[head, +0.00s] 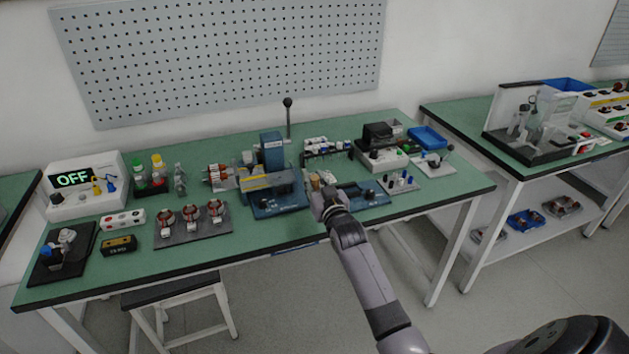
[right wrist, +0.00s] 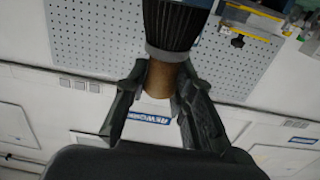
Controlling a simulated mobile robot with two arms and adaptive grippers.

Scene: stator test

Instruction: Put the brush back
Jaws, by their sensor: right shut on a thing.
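The brush (right wrist: 172,25) is in the right wrist view. It has a dark bristle head, a grey band and a brown handle. My right gripper (right wrist: 161,76) is shut on the handle, with one finger on each side; the bristle end points to the top of the picture. In the head view my right gripper (head: 324,194) is over the front part of the green table, just right of the blue machine. The brush is too small and covered to make out clearly there. My left gripper is not in view.
A blue machine (head: 277,203) with an upright lever (head: 288,118) stands left of my gripper. A tool rack (head: 328,152), a blue tray (head: 428,137) and a plate with small pegs (head: 400,186) are behind and right. Three copper-wound parts sit on a dark plate (head: 193,234).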

